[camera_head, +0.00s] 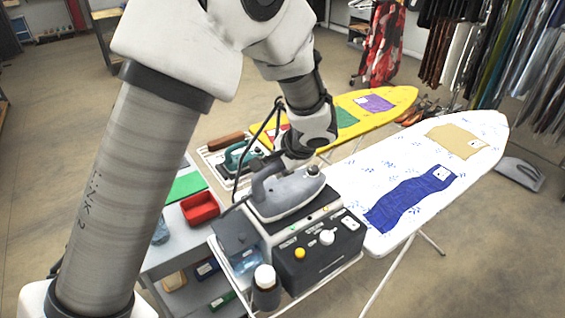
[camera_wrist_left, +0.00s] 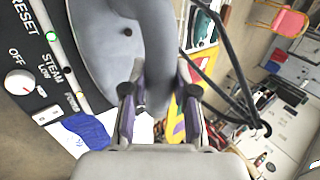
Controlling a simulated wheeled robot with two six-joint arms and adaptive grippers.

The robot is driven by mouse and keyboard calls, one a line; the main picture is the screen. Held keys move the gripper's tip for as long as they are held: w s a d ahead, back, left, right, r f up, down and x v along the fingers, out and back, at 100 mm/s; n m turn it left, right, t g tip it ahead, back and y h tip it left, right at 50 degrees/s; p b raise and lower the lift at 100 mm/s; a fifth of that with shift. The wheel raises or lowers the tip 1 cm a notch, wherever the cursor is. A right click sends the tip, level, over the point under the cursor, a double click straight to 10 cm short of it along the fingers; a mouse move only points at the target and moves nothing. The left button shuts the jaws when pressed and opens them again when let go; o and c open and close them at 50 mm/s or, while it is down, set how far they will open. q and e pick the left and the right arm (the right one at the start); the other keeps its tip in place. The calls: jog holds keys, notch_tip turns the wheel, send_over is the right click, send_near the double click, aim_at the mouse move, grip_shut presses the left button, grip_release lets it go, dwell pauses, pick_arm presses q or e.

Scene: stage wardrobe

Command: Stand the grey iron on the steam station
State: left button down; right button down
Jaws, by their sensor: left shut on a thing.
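The grey iron (camera_head: 288,194) is over the top of the steam station (camera_head: 325,258), a white body with a black front panel of knobs and buttons. It lies roughly level, soleplate down; I cannot tell whether it touches the station or hovers just above. My left gripper (camera_head: 294,163) is shut on the iron's handle from above. In the left wrist view the fingers of the gripper (camera_wrist_left: 158,92) stand on both sides of the handle, with the iron's body (camera_wrist_left: 108,55) beside the station's panel (camera_wrist_left: 25,62). My right gripper is out of view.
A white ironing board (camera_head: 390,165) with a blue cloth (camera_head: 412,197) stands right of the station. A yellow board (camera_head: 385,98) is behind. Dark cables hang near the wrist.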

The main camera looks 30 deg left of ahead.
pick_arm(q)
jog(key=shift+w+r, duration=0.15)
jog(key=shift+a, duration=0.15)
jog(key=c, duration=0.9)
grip_release()
jog(key=shift+s, duration=0.35)
jog(key=shift+w, duration=0.1)
jog(key=shift+d+r, duration=0.2)
jog(key=v, duration=1.1)
jog(key=shift+r, duration=0.2)
jog(key=shift+d, duration=0.1)
